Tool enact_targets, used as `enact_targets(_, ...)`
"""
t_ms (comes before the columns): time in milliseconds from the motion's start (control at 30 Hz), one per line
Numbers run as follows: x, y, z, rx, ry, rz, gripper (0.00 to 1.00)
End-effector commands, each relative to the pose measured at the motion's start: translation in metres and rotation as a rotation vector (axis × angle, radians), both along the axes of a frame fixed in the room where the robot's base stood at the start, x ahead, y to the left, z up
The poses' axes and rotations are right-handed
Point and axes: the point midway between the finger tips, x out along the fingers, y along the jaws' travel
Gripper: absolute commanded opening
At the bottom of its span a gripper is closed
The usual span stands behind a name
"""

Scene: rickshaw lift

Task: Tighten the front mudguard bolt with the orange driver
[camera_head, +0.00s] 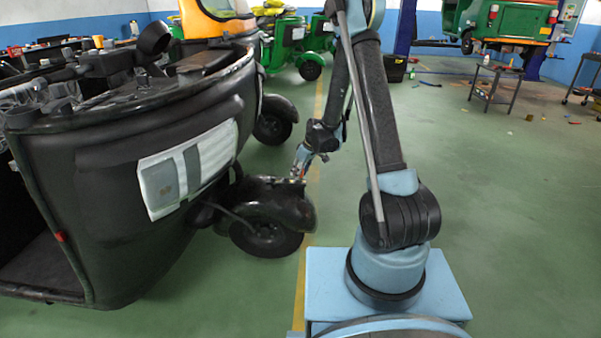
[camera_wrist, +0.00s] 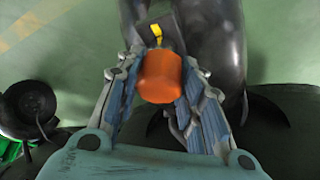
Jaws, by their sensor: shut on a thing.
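My gripper (camera_wrist: 160,85) is shut on the orange driver (camera_wrist: 161,76), whose orange handle sits between the blue-padded fingers in the wrist view. A yellow piece (camera_wrist: 157,32) shows just beyond the handle. The black front mudguard (camera_wrist: 212,35) lies right beyond the gripper in the wrist view. In the head view my gripper (camera_head: 298,168) is at the upper right of the mudguard (camera_head: 270,202), over the front wheel (camera_head: 266,240). The bolt cannot be made out, and I cannot tell whether the driver touches it.
The black rickshaw body (camera_head: 115,190) fills the left side. Green rickshaws (camera_head: 290,45) stand behind. A small trestle table (camera_head: 495,85) and a raised green rickshaw (camera_head: 505,22) are at the back right. The green floor (camera_head: 500,220) at right is mostly clear.

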Motion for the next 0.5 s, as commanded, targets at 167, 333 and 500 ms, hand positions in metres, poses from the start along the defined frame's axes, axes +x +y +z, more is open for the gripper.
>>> enact_targets(167, -0.0007, 0.0013, 0.0000, -0.001, -0.001, -0.142, 0.06)
enact_targets(333, -0.0001, 0.0013, 0.0002, -0.001, -0.002, -0.286, 0.06)
enact_targets(500, 0.0001, 0.0008, 0.0002, -0.001, -0.003, -0.427, 0.06)
